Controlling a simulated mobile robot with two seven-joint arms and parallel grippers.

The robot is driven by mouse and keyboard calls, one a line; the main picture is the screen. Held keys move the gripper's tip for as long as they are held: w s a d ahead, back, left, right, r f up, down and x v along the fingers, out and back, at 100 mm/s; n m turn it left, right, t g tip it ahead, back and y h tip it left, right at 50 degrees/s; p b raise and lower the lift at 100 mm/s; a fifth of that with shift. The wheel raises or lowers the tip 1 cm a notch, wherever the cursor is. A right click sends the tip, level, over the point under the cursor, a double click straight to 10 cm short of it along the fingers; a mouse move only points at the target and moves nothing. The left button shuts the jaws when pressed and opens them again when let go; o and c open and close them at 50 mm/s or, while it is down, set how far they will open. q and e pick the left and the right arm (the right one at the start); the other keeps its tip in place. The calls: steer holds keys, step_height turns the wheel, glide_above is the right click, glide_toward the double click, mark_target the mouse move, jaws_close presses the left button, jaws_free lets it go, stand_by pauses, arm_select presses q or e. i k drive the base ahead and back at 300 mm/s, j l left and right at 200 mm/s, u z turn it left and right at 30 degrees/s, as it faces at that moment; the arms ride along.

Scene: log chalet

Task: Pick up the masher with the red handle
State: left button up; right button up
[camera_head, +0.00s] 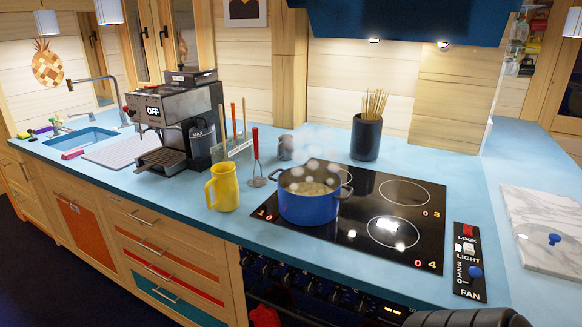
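The masher (256,146) has a red handle and a thin metal shaft that ends in a flat head on the blue counter. It stands upright between the yellow mug (222,188) and the blue pot (309,199), close behind them. Nothing is holding it. Neither of my grippers shows in the head view. A dark ribbed shape at the bottom right edge may be part of my arm, but I cannot tell.
The steaming pot sits on the black cooktop (395,253). A coffee machine (178,118) stands left of the masher, and a utensil holder (235,151) is just beside it. A dark pot of sticks (366,138) stands behind. A marble board (545,226) lies at right.

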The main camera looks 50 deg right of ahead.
mark_target(256, 136)
steer(key=z, duration=1.6)
steer(key=j+z, duration=0.1)
steer(key=z, duration=0.3)
steer(key=j+z, duration=0.1)
steer(key=z, duration=0.25)
steer(key=j+z, duration=0.1)
steer(key=z, duration=0.3)
steer(key=j+z, duration=0.35)
steer(key=k+j+z, duration=0.1)
steer(key=j+z, duration=0.2)
steer(key=j, duration=0.2)
steer(key=k+j+z, duration=0.15)
steer(key=j, duration=0.15)
steer(key=j+z, duration=0.1)
steer(key=j, duration=0.2)
steer(key=k+j+z, duration=0.15)
steer(key=k+j, duration=0.1)
steer(key=j, duration=0.2)
steer(key=k+j+z, duration=0.1)
steer(key=j, duration=0.25)
steer(key=k+j+z, duration=0.1)
steer(key=k+j, duration=0.1)
steer(key=j, duration=0.1)
